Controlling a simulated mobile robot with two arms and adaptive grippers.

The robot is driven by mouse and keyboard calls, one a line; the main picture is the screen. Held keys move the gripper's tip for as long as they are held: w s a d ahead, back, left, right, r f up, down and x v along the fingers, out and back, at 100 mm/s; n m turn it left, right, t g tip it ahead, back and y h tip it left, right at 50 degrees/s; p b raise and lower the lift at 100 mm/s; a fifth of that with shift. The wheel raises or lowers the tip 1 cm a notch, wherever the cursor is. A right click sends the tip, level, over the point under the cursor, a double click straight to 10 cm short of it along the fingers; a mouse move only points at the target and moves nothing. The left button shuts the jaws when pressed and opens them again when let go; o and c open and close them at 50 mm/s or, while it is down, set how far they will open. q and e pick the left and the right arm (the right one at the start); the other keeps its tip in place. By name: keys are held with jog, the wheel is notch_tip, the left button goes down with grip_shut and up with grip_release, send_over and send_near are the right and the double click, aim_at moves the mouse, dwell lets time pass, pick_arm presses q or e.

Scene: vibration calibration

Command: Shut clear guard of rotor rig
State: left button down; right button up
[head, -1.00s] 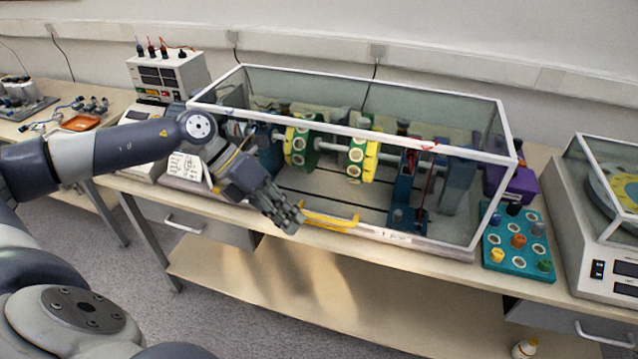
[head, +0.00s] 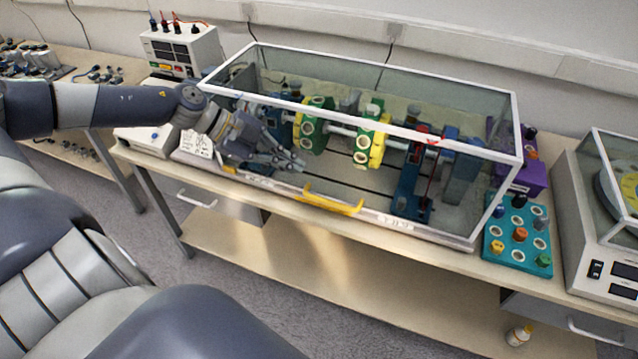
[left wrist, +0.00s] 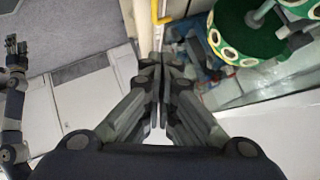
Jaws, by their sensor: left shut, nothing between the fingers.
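The rotor rig (head: 342,130) has a shaft with green and yellow discs and blue supports. Its clear guard (head: 518,130), a see-through box with white edges, stands around and over it. The guard looks down on the rig base; I cannot tell whether its lower edge is fully seated. A yellow handle (head: 333,203) is low on the front; it also shows in the left wrist view (left wrist: 155,12). My left gripper (head: 297,164) is shut and empty by the front left of the guard, above and left of the handle, apart from it. My right gripper (left wrist: 16,55) shows small in the left wrist view.
A teal block with knobs (head: 517,240) and a purple box (head: 520,165) stand right of the rig. A machine with a clear cover (head: 590,250) is at the far right. A power unit (head: 180,50) stands behind left. A bottle (head: 518,335) is on the lower shelf.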

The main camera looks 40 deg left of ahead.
pick_arm(q)
jog(key=shift+x, duration=1.4)
jog(key=p, duration=0.2)
send_over(319, 200)
jog(key=s+d, duration=0.1)
jog(key=s, duration=0.1)
jog(key=shift+f, duration=3.3)
jog(key=shift+w+d, duration=0.1)
jog(key=shift+d, duration=0.05)
notch_tip(319, 200, down, 6)
jog(key=shift+b, duration=1.05)
jog(key=shift+s+f, duration=0.1)
jog(key=shift+s, duration=0.1)
